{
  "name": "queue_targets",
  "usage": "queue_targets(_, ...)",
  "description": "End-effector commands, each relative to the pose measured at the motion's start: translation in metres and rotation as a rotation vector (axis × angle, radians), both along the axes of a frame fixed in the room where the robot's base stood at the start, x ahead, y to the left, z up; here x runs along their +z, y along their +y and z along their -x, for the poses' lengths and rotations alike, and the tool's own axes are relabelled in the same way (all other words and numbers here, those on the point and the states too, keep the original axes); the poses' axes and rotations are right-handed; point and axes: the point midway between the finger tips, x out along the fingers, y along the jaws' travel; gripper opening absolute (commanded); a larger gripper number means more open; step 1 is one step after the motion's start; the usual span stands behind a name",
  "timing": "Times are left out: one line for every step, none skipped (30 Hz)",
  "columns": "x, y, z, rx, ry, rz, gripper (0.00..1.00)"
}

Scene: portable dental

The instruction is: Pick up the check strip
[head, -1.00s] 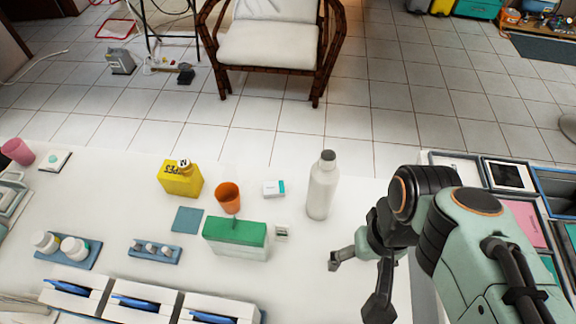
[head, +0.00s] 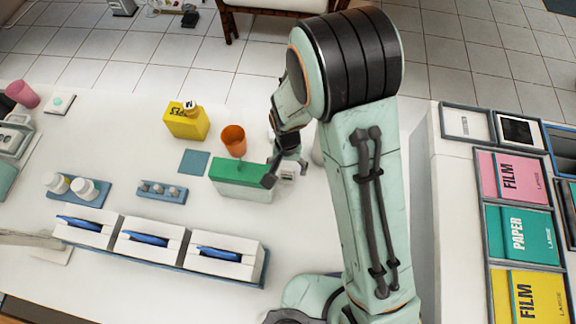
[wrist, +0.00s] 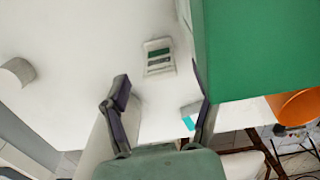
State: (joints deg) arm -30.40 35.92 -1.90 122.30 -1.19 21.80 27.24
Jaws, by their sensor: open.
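The check strip is probably the small white piece with dark green and grey marks; in the wrist view this check strip (wrist: 159,57) lies on the white table. In the head view the check strip (head: 287,174) shows beside the right end of the green-topped box, partly behind my fingers. My gripper (head: 286,171) is open and empty, above the table by that box. In the wrist view my gripper (wrist: 163,97) has its fingers spread, with the strip ahead of the gap between them and not touched. The green-topped box (wrist: 262,45) is close by the right finger.
An orange cup (head: 233,140) and a yellow box (head: 186,122) stand behind the green-topped box (head: 240,172). A small white and teal box (wrist: 189,118) is near my right finger. A white bottle (head: 317,152) is mostly hidden by my arm. White dispensers (head: 155,243) line the front.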

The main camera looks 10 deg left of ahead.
Motion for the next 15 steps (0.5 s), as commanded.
queue_targets(-0.0061,0.0,0.0004,0.0,0.002,0.001,0.65)
queue_targets(-0.0087,-0.0001,0.0004,0.0,0.002,0.001,0.65)
queue_targets(-0.0116,-0.0001,0.0005,0.001,0.002,0.001,0.65)
queue_targets(-0.013,0.0,0.0003,0.001,0.001,0.0,0.65)
queue_targets(-0.014,0.0,0.0002,0.001,0.0,0.0,0.65)
queue_targets(-0.0148,0.0001,0.0001,0.001,0.0,-0.001,0.65)
queue_targets(-0.015,0.0001,0.0,0.001,-0.001,-0.001,0.65)
queue_targets(-0.0151,0.0001,0.0,0.001,-0.001,-0.001,0.65)
queue_targets(-0.015,0.0,0.0,0.001,-0.001,-0.001,0.65)
queue_targets(-0.0149,0.0,-0.0001,0.001,-0.001,-0.001,0.65)
queue_targets(-0.0148,0.0,0.0,0.001,-0.001,-0.001,0.65)
queue_targets(-0.0148,0.0,0.0,0.001,-0.001,-0.001,0.65)
queue_targets(-0.0147,0.0,0.0,0.001,-0.001,-0.001,0.56)
queue_targets(-0.0147,-0.0001,0.0,0.001,-0.001,-0.001,0.46)
queue_targets(-0.0147,-0.0001,0.0,0.001,-0.001,-0.001,0.36)
